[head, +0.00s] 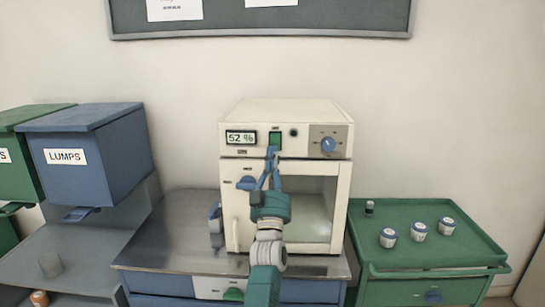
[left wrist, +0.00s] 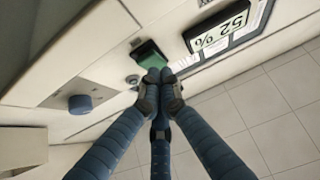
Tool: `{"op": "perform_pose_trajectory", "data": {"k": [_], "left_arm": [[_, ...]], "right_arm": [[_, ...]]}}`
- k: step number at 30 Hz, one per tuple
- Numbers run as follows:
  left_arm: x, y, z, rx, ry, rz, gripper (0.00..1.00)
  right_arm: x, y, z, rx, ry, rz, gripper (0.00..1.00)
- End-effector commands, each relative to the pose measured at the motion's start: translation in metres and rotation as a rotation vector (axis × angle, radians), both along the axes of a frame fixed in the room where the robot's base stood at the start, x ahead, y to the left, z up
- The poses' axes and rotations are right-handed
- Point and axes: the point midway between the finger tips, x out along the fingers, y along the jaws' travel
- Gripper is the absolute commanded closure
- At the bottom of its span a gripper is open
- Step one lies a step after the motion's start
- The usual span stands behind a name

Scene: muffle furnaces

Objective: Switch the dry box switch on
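The cream dry box (head: 286,108) stands on a metal-topped bench. Its upper panel carries a lit display reading 52 % (head: 241,137), a green switch (head: 275,138) and a blue knob (head: 328,145). My left gripper (head: 273,153) is in front of the panel, with its blue fingertips drawn together just below the switch. In the left wrist view the closed fingertips (left wrist: 160,76) lie at the edge of the green switch (left wrist: 148,54), with nothing between them. I cannot tell whether they touch it. The fingertips partly cover the switch's lower edge. My right gripper is not in view.
Blue (head: 98,150) and green (head: 20,165) bins stand at the left, the blue one labelled LUMPS. A green tray (head: 400,255) at the right holds several small jars. Part of the metal bench top (head: 180,235) left of the box is bare.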

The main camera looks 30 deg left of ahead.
Motion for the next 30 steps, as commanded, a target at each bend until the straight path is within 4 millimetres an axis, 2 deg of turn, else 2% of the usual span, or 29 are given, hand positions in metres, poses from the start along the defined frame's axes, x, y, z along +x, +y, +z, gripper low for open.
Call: {"op": "perform_pose_trajectory", "data": {"k": [5,11,13,18,20,23,30], "left_arm": [[0.003,0.001,-0.007,0.01,-0.016,-0.001,1.0],[0.009,0.005,-0.013,0.046,-0.074,-0.001,1.0],[0.008,0.005,-0.004,0.046,-0.076,-0.001,1.0],[0.008,0.004,-0.005,0.045,-0.074,-0.001,1.0],[0.007,0.004,-0.007,0.045,-0.073,-0.001,1.0],[0.001,-0.001,-0.015,0.044,-0.071,-0.002,1.0],[-0.03,-0.02,-0.05,0.044,-0.069,-0.002,1.0]], "right_arm": [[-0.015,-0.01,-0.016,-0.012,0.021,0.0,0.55],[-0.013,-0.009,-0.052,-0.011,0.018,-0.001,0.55],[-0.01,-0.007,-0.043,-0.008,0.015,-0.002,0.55],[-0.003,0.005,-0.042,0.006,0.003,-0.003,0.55],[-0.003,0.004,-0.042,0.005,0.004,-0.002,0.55],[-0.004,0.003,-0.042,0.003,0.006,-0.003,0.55],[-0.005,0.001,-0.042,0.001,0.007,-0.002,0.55]]}}
